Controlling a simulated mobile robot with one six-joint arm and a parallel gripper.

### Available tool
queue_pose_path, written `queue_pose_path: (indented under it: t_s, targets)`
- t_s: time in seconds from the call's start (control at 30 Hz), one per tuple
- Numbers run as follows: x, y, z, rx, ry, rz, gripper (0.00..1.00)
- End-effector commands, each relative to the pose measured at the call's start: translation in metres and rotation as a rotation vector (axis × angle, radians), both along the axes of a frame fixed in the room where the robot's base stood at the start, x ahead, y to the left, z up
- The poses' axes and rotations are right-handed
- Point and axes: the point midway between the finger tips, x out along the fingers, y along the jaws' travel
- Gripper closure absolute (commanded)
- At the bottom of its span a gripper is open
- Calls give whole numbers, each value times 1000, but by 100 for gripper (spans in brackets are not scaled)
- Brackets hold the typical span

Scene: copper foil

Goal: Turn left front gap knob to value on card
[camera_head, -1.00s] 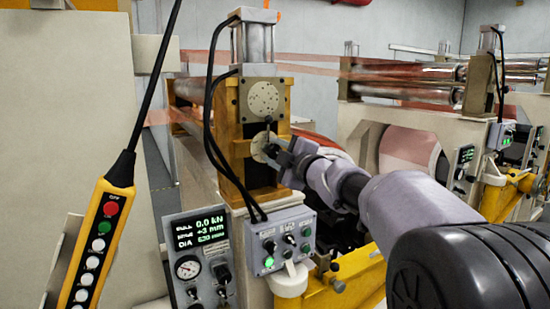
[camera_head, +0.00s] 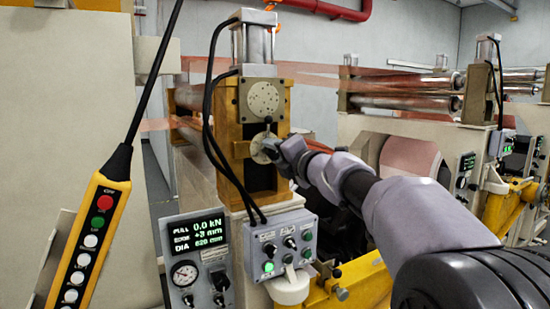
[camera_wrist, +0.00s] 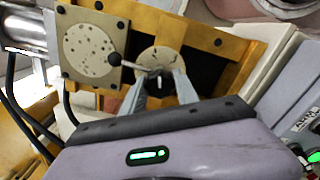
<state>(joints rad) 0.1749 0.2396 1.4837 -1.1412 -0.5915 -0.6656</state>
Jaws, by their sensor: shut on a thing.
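The gap knob is a small round pale dial (camera_head: 261,148) on the front of the yellow bearing block, below a larger perforated round plate (camera_head: 263,98). The dial (camera_wrist: 160,59) also shows in the wrist view, with a thin lever ending in a dark ball (camera_wrist: 114,59) lying across it to the left. My gripper (camera_head: 274,150) is at the dial. In the wrist view its two pale fingers (camera_wrist: 160,84) are shut on the knob at the dial's lower part. The knob's grip is mostly hidden between them. I cannot read scale marks or make out a card.
A display panel (camera_head: 196,240) below left reads 0.0 kN, +3 mm and about 620 mm. A switch box (camera_head: 283,243) is below the gripper. Black cables (camera_head: 212,130) hang left of the block. A yellow pendant (camera_head: 93,240) hangs at front left.

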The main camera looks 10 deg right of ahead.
Motion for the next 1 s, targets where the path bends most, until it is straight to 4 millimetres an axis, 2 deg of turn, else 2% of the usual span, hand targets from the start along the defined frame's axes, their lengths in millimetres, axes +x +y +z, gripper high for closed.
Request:
queue_pose_path:
  t_s: [0.4,1.0]
  targets:
    - [0,0,-2,-180,-57,0,100]
    - [0,0,-1,-210,-67,0,100]
